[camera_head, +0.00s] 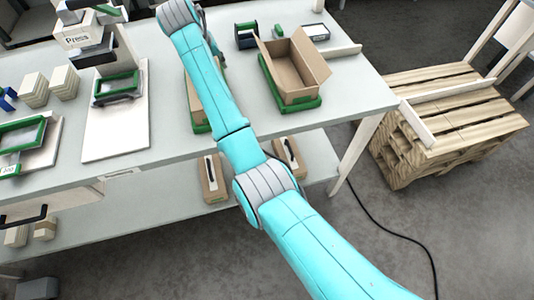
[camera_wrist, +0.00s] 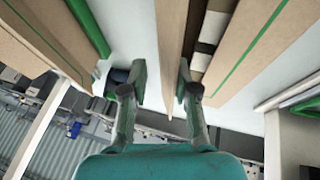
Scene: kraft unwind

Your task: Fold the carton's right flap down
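An open brown carton (camera_head: 296,72) sits on a green-edged base on the bench in the head view, its flaps raised. Another brown carton (camera_head: 190,98) on a green base is mostly hidden behind my arm.
A press (camera_head: 95,40) and stacks of pale blocks (camera_head: 35,90) stand on the bench to the left. A small dark green-edged box (camera_head: 246,35) is behind the open carton. A wooden pallet stack (camera_head: 440,130) stands right of the bench. Cardboard (camera_wrist: 45,35) fills the wrist view's left.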

